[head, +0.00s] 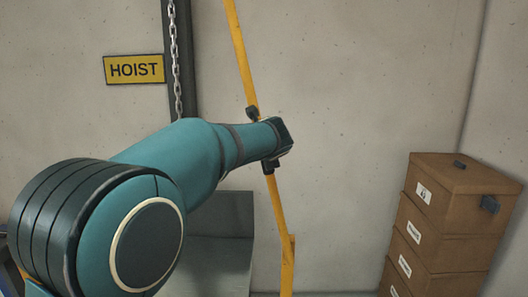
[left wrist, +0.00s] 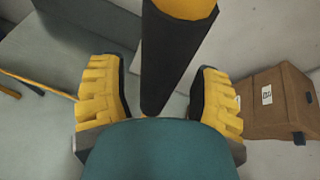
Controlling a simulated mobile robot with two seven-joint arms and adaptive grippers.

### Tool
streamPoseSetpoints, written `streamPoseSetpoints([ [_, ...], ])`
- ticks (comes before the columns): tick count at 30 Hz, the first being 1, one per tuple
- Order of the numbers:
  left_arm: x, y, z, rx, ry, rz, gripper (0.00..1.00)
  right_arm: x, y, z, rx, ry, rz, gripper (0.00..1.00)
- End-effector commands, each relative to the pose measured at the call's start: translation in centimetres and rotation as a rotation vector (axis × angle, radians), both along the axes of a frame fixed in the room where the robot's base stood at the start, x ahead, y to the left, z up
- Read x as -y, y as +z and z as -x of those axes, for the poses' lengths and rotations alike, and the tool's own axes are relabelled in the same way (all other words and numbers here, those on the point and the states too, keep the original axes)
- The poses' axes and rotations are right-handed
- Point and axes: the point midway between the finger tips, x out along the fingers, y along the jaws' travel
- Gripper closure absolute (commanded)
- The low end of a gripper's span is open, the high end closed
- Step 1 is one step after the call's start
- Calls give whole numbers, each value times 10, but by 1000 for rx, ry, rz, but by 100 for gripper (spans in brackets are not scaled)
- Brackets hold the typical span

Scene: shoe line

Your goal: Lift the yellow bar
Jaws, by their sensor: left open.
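The yellow bar (head: 239,48) runs steeply from the top edge down past my left gripper (head: 262,140) in the head view. My wrist hides its middle, and a yellow length shows again below. In the left wrist view, a dark sleeve (left wrist: 170,62) with a yellow part above it, seemingly the bar, stands between the two yellow finger pads of the left gripper (left wrist: 160,93). Gaps show on both sides of the sleeve, so the fingers are open around it and apart from it. My right gripper is in neither view.
Brown stacked boxes (head: 462,205) stand at the right. A chain (head: 175,60) hangs in front of a dark post beside a yellow HOIST sign (head: 134,69). A grey surface (head: 222,240) lies low behind my arm. Floor space between arm and boxes looks free.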

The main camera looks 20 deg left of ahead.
Motion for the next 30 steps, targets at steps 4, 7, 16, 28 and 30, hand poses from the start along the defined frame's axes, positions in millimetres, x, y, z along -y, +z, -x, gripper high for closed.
streamPoseSetpoints([
  [4,11,13,26,2,-5,4,36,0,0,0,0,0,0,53],
  [7,19,21,43,1,-5,4,36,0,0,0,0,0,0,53],
  [16,32,38,80,-1,-2,4,36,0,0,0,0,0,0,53],
  [28,35,41,86,-2,-1,0,36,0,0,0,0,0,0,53],
  [30,36,38,86,-5,-1,5,36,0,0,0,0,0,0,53],
])
